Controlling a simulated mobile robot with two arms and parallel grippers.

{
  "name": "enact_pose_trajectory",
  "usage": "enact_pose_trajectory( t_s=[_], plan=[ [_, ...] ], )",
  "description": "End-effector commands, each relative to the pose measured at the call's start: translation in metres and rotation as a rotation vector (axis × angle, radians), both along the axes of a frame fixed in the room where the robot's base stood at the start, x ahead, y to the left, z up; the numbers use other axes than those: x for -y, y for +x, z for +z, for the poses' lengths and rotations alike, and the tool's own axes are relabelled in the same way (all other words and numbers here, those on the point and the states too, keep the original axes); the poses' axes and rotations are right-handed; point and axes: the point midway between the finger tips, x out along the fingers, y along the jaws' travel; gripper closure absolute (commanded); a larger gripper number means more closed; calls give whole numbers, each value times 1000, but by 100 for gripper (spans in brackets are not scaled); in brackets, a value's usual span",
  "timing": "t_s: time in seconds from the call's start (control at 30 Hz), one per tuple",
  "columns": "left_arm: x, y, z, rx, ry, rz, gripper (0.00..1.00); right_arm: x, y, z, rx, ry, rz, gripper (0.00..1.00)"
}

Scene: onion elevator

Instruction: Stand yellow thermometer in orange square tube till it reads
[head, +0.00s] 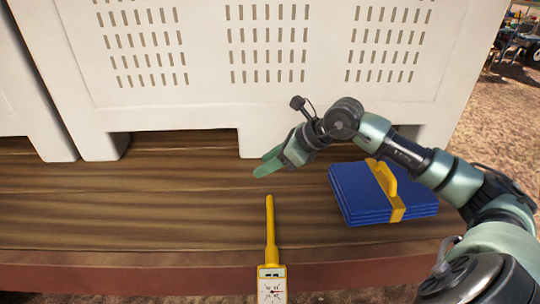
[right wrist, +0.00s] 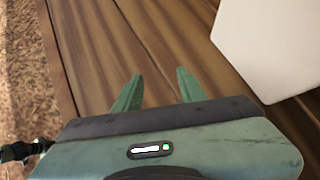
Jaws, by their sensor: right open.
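The yellow thermometer (head: 270,240) lies on the wooden deck at the front middle in the head view. Its yellow stem points away from me, and its white dial head (head: 271,290) is at the bottom edge of the picture. My right gripper (head: 262,166) is open and empty above the deck, beyond the thermometer's tip and left of the blue stack. In the right wrist view its two green fingers (right wrist: 158,90) are apart with only planks between them. No orange square tube shows in either view. My left gripper is not in view.
A stack of folded blue cloth or sheets (head: 350,195) with a yellow strap and handle lies on the deck at right. A large white slotted crate (head: 205,100) stands at the back, with another at its left. The deck (head: 120,215) is clear at left.

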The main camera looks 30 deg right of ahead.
Motion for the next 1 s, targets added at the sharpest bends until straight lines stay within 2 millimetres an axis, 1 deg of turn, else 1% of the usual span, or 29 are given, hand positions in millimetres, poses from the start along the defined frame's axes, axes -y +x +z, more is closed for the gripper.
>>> enact_pose_trajectory(
  t_s=[0.03,0.1,0.2,0.4,0.43,0.47,0.5,0.57,1.0],
  plan=[
    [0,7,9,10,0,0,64,-4,5,-2,0,6,1,59],
    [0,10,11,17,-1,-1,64,-7,9,-8,-1,3,1,59],
    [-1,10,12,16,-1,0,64,-8,11,-13,1,1,1,59],
    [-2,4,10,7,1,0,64,-8,11,-15,0,-1,1,59],
    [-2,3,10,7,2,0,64,-8,11,-15,0,-1,1,65],
    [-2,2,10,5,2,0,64,-8,11,-15,0,-1,1,73],
    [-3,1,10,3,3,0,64,-8,11,-15,0,-1,1,84],
    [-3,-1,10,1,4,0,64,-8,11,-15,0,-1,1,100],
    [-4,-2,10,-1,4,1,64,-8,11,-14,0,-1,1,100]
  ],
)
